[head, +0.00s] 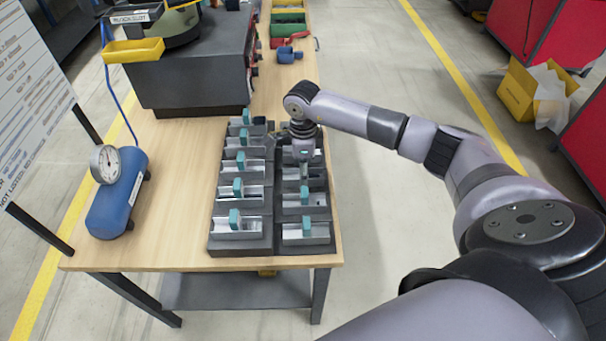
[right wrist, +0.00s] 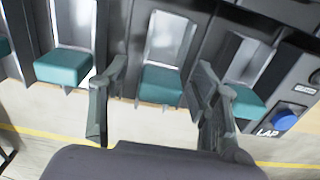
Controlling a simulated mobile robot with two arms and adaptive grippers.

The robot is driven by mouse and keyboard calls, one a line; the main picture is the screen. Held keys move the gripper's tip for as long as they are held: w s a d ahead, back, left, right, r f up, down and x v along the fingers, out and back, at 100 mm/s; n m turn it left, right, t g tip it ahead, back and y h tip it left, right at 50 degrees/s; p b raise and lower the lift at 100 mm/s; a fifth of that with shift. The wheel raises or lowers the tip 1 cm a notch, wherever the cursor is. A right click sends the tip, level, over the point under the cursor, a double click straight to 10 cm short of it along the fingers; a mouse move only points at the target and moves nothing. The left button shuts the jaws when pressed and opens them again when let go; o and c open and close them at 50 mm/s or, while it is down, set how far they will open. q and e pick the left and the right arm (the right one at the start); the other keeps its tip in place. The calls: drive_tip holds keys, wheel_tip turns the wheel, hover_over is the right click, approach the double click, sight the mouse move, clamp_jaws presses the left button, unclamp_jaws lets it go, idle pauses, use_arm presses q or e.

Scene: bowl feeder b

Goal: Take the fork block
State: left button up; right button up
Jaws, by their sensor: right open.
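Several silver metal pieces with teal blocks stand in two rows of dark holders (head: 240,246). I cannot tell for certain which part is the fork block. My right gripper (head: 304,170) points down over the right row, near its middle. In the right wrist view, one teal block (right wrist: 160,86) shows between the fingers of the open right gripper (right wrist: 162,75). The fingers look apart from it. Other teal blocks show to the left (right wrist: 62,67) and right (right wrist: 245,100). My right wrist hides part of the right row in the head view. My left gripper is not in view.
A dark machine (head: 195,75) with a yellow tray (head: 134,50) stands behind the holders. A blue air tank (head: 118,195) with a gauge stands on the left. A blue part (head: 287,55) and bins (head: 288,30) are at the back. Bare wood lies left of the holders.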

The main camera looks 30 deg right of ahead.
drive_tip(key=shift+c, duration=0.3)
drive_tip(key=shift+r, duration=0.1)
clamp_jaws()
